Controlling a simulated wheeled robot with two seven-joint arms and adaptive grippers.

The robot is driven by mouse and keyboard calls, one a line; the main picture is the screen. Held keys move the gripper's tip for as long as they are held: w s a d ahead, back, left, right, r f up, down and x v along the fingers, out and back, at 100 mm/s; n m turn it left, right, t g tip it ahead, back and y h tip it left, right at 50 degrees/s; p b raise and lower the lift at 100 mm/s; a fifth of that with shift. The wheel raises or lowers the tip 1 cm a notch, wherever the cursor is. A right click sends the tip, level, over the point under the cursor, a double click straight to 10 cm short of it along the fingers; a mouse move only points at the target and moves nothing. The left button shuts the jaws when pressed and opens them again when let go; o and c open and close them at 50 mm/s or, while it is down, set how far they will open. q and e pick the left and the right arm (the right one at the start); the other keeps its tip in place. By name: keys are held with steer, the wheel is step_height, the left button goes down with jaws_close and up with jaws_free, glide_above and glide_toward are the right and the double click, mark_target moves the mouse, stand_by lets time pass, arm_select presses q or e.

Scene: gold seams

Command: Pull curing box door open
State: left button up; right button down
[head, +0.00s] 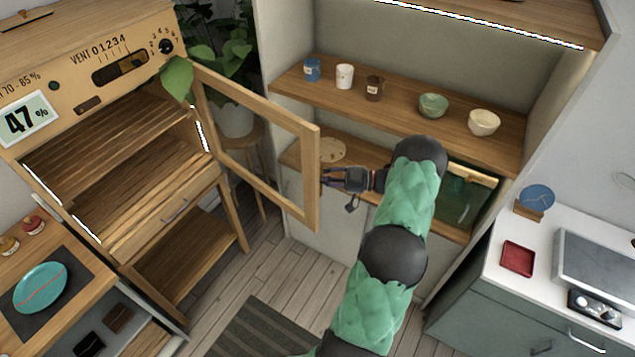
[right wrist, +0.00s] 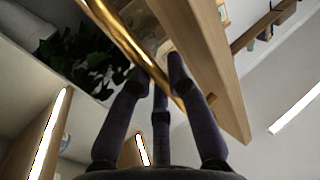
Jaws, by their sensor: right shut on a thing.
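The curing box (head: 72,78) is a wooden cabinet at the left of the head view, with a dial, a vent scale and a humidity display on its front. Its wood-framed door (head: 311,190) stands swung wide open to the right, and the slatted shelves inside are exposed. My right gripper (head: 330,178) is at the door's free edge. In the right wrist view its dark fingers (right wrist: 160,76) are shut on a gold bar handle (right wrist: 124,40) beside the wooden door frame (right wrist: 212,62). My left gripper is out of view.
A leafy plant (head: 225,50) stands behind the door, one leaf near the box's dial. A shelf unit (head: 400,105) with cups and bowls is behind my right arm. A white counter (head: 548,270) is at right. Floor (head: 285,290) is open below the door.

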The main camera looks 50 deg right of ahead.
steer(key=shift+d, duration=0.25)
steer(key=c, duration=1.2)
jaws_free()
steer(key=shift+w, duration=0.1)
steer(key=v, duration=1.2)
steer(key=shift+a, duration=0.1)
